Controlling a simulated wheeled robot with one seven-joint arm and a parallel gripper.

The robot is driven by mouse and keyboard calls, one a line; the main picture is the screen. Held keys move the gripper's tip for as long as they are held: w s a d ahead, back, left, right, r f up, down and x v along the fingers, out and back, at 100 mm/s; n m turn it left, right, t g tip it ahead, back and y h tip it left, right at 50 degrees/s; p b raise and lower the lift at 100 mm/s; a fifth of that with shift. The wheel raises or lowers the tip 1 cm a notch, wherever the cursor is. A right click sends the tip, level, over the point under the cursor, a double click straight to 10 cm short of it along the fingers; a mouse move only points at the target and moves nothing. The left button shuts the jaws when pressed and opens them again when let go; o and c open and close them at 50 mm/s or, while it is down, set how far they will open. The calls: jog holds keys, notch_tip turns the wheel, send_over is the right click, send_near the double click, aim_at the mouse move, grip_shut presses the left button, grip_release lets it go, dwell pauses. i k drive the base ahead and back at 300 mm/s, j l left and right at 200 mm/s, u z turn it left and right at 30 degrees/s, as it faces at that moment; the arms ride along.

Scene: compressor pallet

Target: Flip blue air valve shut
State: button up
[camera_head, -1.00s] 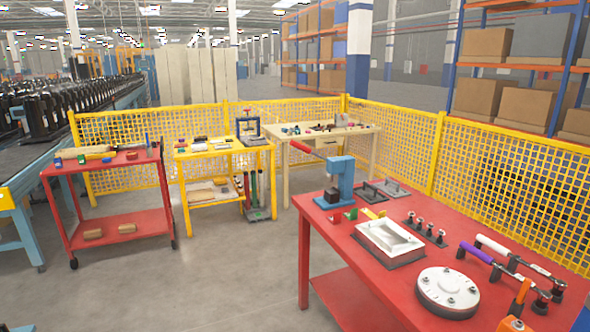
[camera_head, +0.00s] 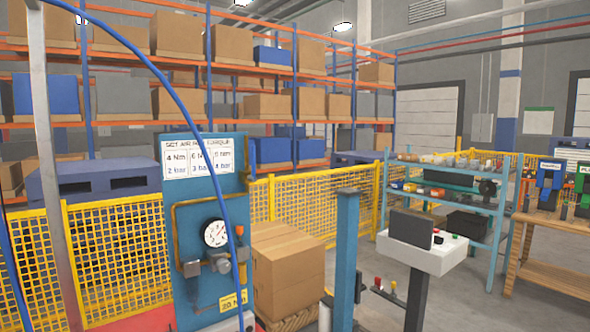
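A tall blue air panel (camera_head: 205,185) stands left of centre in the head view, with a chart of Nm and bar values (camera_head: 196,163) at its top. A round white gauge (camera_head: 215,233) sits on brass-coloured piping, with grey fittings (camera_head: 220,262) below it. A blue hose (camera_head: 190,95) arcs down in front of the panel. I cannot pick out a blue valve handle for certain or tell its position. A yellow tag (camera_head: 233,301) reading 20 Nm is low on the panel. My gripper is not in view.
Yellow mesh fencing (camera_head: 118,240) runs behind the panel. Stacked cardboard boxes (camera_head: 288,270) stand right of it. A blue post (camera_head: 346,260) and a pedestal box with a dark screen (camera_head: 412,228) stand further right. A blue shelf cart (camera_head: 450,200) and wooden bench (camera_head: 555,265) lie beyond.

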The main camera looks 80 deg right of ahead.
aim_at(253, 178)
jog(key=z, duration=2.35)
